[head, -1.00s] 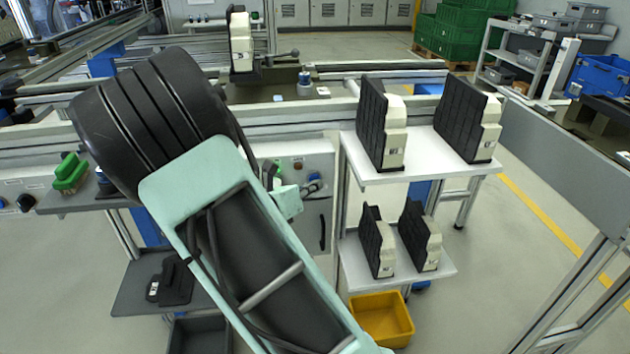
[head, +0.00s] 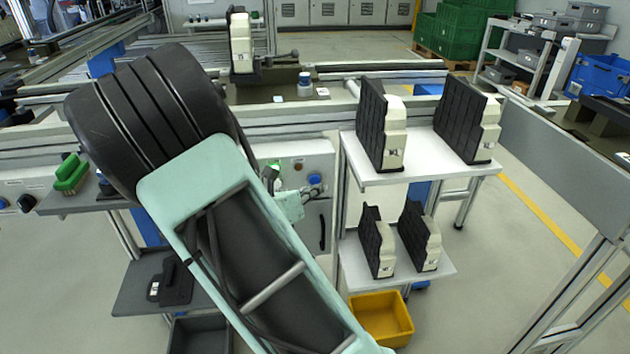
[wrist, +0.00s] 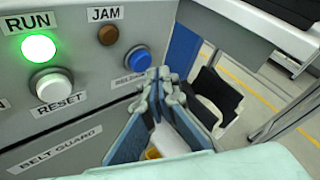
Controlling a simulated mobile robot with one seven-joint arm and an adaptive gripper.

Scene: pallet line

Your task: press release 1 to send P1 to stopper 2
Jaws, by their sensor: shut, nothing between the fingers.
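The blue button (wrist: 137,58) is on the grey panel (wrist: 65,120), with a partly hidden label under it that seems to read RELEASE. The blue button also shows in the head view (head: 314,180). My gripper (wrist: 165,80) is shut and empty, with its tips just right of the button in the wrist view; I cannot tell whether they touch the panel. In the head view my gripper (head: 306,192) is just below the button, partly behind my arm. A dark carrier with a cream part (head: 241,43) stands upright on the conveyor; no P1 mark is readable.
The panel has a lit green RUN lamp (wrist: 38,46), a white RESET button (wrist: 51,85) and a brown JAM lamp (wrist: 108,34). Right of it, a white shelf (head: 420,153) holds dark carriers with cream parts. A yellow bin (head: 382,318) is below.

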